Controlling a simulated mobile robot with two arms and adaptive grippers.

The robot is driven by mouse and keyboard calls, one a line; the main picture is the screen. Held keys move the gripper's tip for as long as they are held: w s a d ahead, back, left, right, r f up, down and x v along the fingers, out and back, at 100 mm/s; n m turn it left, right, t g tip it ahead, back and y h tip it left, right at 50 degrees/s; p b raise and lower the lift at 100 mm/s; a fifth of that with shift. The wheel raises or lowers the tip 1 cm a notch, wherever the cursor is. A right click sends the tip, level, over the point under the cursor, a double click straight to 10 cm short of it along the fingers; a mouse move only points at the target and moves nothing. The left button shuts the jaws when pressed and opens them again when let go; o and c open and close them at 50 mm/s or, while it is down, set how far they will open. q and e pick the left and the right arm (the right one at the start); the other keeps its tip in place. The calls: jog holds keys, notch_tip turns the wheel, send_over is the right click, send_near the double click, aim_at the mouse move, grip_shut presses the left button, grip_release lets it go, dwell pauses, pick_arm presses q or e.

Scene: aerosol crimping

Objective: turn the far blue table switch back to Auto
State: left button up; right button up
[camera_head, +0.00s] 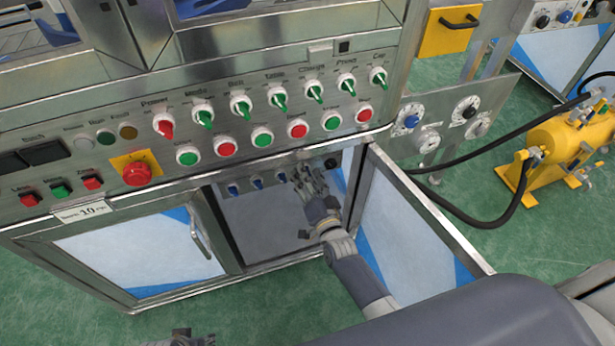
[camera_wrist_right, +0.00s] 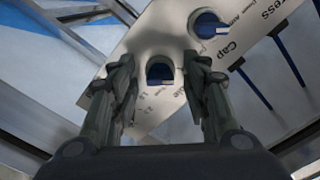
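Several blue switches (camera_head: 257,182) sit in a row on a panel inside the open cabinet, in the head view. My right gripper (camera_head: 308,174) reaches into the cabinet at the right end of this row and covers part of it. In the right wrist view, a blue switch (camera_wrist_right: 160,73) lies between the open fingers of my right gripper (camera_wrist_right: 158,66); contact cannot be told. Another blue switch (camera_wrist_right: 207,25) is up and to the right, above the label "Cap". The switch positions are too small to read surely. My left gripper (camera_head: 183,338) barely shows at the bottom edge.
The open cabinet door (camera_head: 410,235) stands right of my right arm. Above is the main panel with green and red knobs and a red emergency button (camera_head: 137,174). A closed cabinet door (camera_head: 140,255) is at left. A yellow tank (camera_head: 560,145) with black hoses stands right.

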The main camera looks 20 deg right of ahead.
jog(key=shift+s, duration=0.15)
jog(key=s, duration=1.1)
jog(key=shift+s+d, duration=0.2)
jog(key=shift+s, duration=0.2)
jog(key=shift+f, duration=0.1)
